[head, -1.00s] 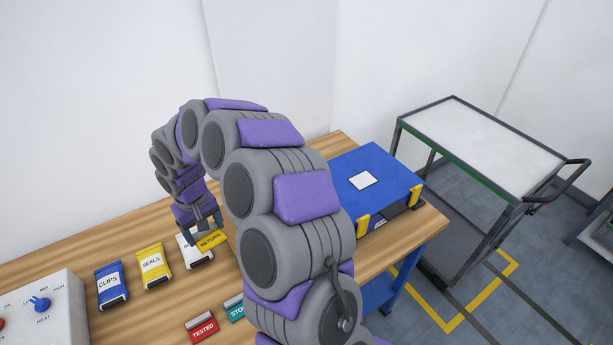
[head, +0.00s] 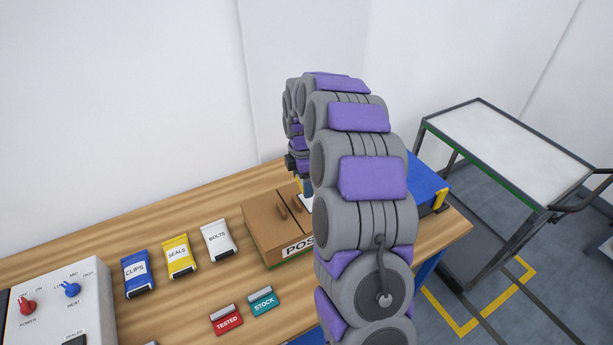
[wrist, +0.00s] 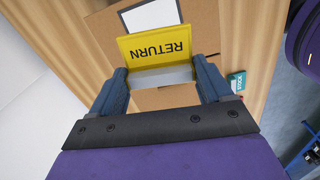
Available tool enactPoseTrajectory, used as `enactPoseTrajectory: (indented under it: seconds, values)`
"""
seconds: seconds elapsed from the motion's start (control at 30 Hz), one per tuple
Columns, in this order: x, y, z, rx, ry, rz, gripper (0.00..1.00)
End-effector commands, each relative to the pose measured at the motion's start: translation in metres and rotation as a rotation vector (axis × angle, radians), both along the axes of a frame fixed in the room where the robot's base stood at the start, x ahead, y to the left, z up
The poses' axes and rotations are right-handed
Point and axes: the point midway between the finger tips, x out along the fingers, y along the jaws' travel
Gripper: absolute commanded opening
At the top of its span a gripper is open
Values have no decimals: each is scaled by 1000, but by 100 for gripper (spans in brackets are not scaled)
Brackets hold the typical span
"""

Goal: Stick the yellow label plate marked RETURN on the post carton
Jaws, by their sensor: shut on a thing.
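My gripper (wrist: 163,75) is shut on the yellow label plate (wrist: 155,47), gripping its grey bar. The plate's word RETURN reads upside down in the wrist view. The post carton (wrist: 205,25) is brown cardboard and lies behind the plate in that view. A white patch (wrist: 150,14) on the carton shows just past the plate's far edge, partly covered by it. I cannot tell whether the plate touches the carton. In the head view the carton (head: 262,228) stands on the bench with its POST sign partly hidden by my arm, which also hides the plate.
Clips (head: 137,273), seals (head: 180,256) and bolts (head: 217,241) packs lie left of the carton. A red TESTED plate (head: 227,320) and a teal STOCK plate (head: 263,302) lie in front. A blue case (head: 428,183) is right, partly hidden. A control box (head: 60,305) stands left.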

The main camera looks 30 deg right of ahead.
Motion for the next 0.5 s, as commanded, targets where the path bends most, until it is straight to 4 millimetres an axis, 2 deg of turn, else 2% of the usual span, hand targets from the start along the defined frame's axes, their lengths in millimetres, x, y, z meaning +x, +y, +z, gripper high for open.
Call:
enactPoseTrajectory:
  seconds: [0.07, 0.2, 0.5]
  values:
    - [1, -8, 1, 0, -2, 62, 50]
    - [2, -13, 2, 3, -4, 127, 50]
    - [2, -13, -9, 4, -4, 139, 50]
